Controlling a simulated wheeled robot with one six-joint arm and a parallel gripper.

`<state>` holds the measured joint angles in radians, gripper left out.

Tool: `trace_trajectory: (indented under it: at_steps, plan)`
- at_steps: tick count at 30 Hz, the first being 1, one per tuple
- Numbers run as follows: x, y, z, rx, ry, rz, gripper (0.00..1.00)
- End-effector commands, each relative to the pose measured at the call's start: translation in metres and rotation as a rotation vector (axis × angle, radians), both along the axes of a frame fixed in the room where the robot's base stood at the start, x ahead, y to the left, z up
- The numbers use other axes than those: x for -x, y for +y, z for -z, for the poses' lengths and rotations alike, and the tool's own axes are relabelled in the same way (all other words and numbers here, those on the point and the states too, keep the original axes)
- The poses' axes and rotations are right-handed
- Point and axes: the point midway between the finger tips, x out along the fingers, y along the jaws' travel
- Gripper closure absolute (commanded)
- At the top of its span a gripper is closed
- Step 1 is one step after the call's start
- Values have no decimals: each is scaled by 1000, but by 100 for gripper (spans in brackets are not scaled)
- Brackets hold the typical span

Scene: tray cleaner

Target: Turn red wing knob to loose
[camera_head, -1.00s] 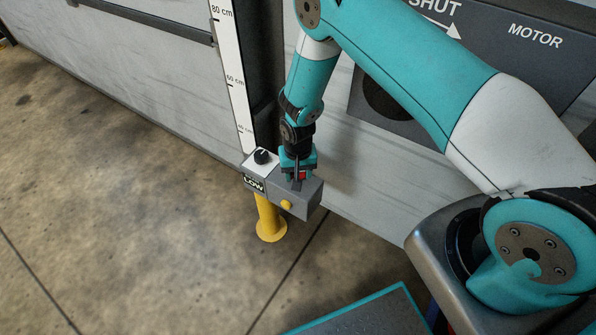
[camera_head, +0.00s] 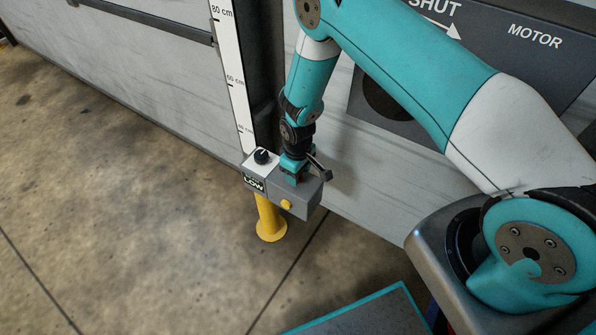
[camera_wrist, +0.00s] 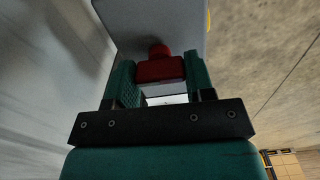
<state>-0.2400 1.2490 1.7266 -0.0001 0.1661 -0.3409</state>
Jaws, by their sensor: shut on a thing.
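The red wing knob (camera_wrist: 160,70) stands on the grey box in the wrist view, between the two green fingers. My gripper (camera_wrist: 160,84) is shut on the knob, with one finger on each side of it. In the head view my gripper (camera_head: 296,172) points down onto the top of the grey box (camera_head: 305,204), and it hides most of the knob there. The knob's markings are not visible.
The box carries a black dial (camera_head: 262,156), a LOW label (camera_head: 254,184) and a yellow button (camera_head: 286,204). It stands on a yellow post (camera_head: 268,220). A white height scale (camera_head: 234,80) and a grey wall panel are close behind.

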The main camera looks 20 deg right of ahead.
Motion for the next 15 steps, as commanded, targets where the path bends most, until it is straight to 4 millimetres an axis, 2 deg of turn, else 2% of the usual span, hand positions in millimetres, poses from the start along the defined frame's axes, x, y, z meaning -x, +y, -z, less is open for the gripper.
trace_trajectory:
  at_steps: [15]
  plan:
    - [0, 0, 0, 0, 0, -65, 75]
